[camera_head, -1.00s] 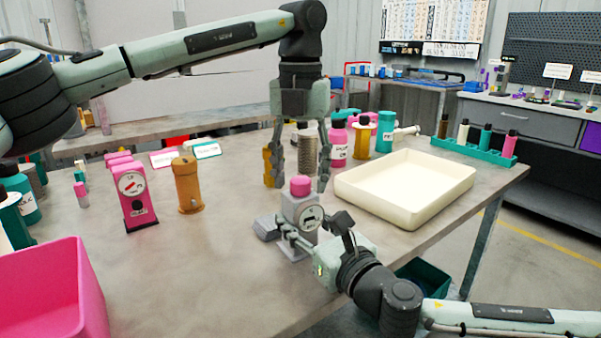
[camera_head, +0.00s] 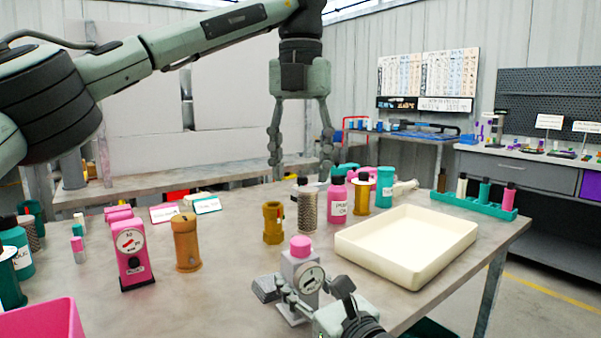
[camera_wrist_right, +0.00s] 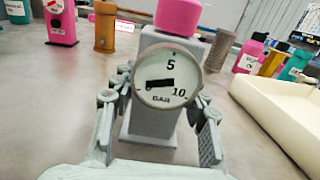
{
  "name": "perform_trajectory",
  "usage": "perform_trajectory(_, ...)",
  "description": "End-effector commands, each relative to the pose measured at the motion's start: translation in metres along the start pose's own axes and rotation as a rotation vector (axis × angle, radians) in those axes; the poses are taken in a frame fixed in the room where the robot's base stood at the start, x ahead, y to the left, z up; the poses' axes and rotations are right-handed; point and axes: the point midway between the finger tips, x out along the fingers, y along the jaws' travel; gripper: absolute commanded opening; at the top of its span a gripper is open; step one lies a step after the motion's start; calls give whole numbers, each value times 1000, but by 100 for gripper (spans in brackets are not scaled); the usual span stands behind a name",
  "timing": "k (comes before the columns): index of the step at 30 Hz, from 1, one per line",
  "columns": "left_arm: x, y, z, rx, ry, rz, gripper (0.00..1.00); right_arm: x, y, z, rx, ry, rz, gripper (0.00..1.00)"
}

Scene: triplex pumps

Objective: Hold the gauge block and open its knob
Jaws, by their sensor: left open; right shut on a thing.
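The gauge block is a grey upright block (camera_head: 291,268) with a round dial and a pink knob (camera_head: 301,245) on top. It stands on the table; the right wrist view shows its dial (camera_wrist_right: 167,78) and pink knob (camera_wrist_right: 178,16) up close. My right gripper (camera_head: 297,296) is shut on the block, with one finger on each side below the dial. My left gripper (camera_head: 300,160) is open and empty, pointing down, well above and behind the pink knob. The block's lower part is partly hidden by my right gripper in the head view.
A cream tray (camera_head: 408,243) stands right of the block. Behind it are a brass fitting (camera_head: 273,222), a mesh cylinder (camera_head: 307,207) and several bottles. A pink gauge block (camera_head: 132,254) and an orange cylinder (camera_head: 186,243) stand left. Table between them is clear.

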Motion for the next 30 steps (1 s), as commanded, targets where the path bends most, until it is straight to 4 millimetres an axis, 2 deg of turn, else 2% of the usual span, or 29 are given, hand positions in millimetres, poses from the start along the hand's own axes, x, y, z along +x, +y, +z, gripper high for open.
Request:
perform_trajectory(6, 0, 0, 0, 0, 0, 0, 51, 0, 0, 0, 0, 1, 1, 0)
perform_trajectory(7, 0, 0, 0, 0, 0, 0, 51, 0, 0, 0, 0, 1, 1, 46)
perform_trajectory(12, 0, 0, 0, 0, 0, 0, 51, 0, 0, 0, 0, 1, 1, 68)
perform_trajectory(23, 1, 0, 0, -1, 0, 0, 51, -4, 0, 0, 0, 0, 0, 68)
perform_trajectory(26, 1, 0, 0, -1, 0, 0, 51, -15, -1, -1, 1, 2, -1, 68)
perform_trajectory(30, 1, 0, 0, -1, 0, 0, 51, -43, -1, -2, 2, 4, -1, 68)
